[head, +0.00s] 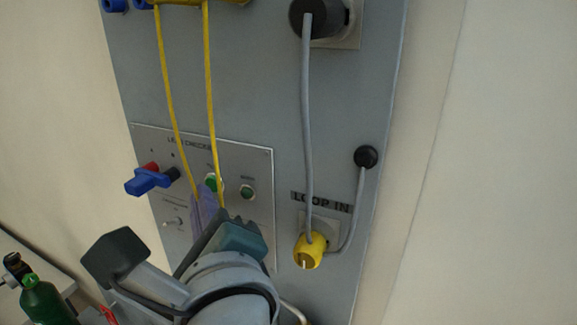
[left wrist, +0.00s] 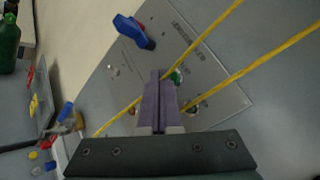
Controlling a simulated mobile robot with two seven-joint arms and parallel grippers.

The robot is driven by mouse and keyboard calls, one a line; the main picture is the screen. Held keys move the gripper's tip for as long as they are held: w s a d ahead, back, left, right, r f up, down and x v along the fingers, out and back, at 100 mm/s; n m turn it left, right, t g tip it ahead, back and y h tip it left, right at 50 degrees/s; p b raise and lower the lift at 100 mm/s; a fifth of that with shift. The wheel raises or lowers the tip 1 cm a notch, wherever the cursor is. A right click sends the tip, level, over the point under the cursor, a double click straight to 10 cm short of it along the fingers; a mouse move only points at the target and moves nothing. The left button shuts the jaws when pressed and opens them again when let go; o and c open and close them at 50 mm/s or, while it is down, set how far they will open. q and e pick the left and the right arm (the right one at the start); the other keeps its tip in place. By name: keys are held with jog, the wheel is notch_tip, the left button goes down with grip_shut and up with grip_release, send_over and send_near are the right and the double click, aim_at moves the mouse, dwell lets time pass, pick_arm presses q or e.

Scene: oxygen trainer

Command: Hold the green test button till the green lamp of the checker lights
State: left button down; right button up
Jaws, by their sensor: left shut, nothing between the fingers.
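The leak checker panel (head: 225,160) is set in a tall grey board. Its green test button (head: 211,183) sits right by the fingertips of my left gripper (head: 208,194), partly covered by them; I cannot tell whether they touch. To the right is a second round green part, seemingly the lamp (head: 247,192), dark and not visibly glowing. In the left wrist view the purple fingers (left wrist: 159,76) are shut and empty, with the button (left wrist: 177,77) just right of their tips and the lamp (left wrist: 190,108) lower, partly behind a yellow cord. My right gripper is not in view.
Two yellow cords (head: 164,80) hang across the panel close to my fingers. A blue plug (head: 150,181) juts out at its left. A grey cable runs to a yellow connector (head: 308,250) at right. A green bottle (head: 46,302) stands lower left.

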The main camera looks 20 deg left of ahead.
pick_arm(q)
jog(key=shift+w, duration=0.35)
dwell(0.7)
dwell(1.8)
jog(key=shift+s, duration=0.8)
jog(key=shift+a, duration=0.1)
jog(key=s+p, duration=0.2)
jog(key=s, duration=0.3)
jog(key=shift+a, duration=0.15)
